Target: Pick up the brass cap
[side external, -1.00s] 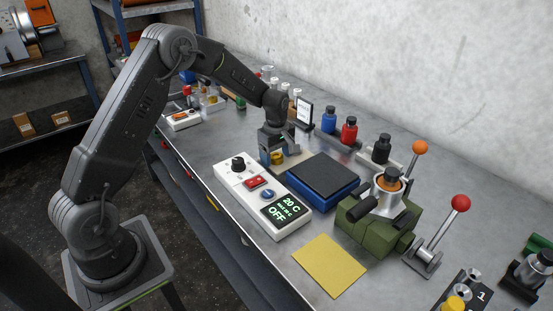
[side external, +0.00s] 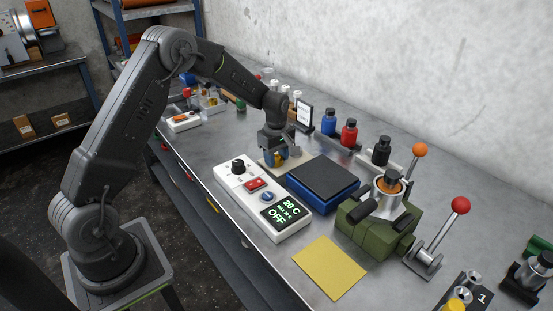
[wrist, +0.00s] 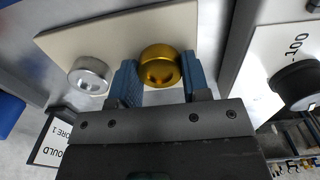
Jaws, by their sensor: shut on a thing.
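The brass cap (wrist: 160,66) shows in the wrist view as a round gold piece between the two blue fingers of my gripper (wrist: 161,80). The fingers are shut on its sides. It appears at the level of the cream board (wrist: 115,32); I cannot tell whether it still touches it. In the side view my gripper (side external: 276,158) is low over the bench, behind the white control box, and its fingers largely hide the cap.
A silver cap (wrist: 90,74) is on the same board, beside one finger. The white control box (side external: 262,203) stands close in front, and a blue-sided dark pad (side external: 323,183) to the right. A green fixture (side external: 375,222) and a yellow sheet (side external: 329,266) lie farther right.

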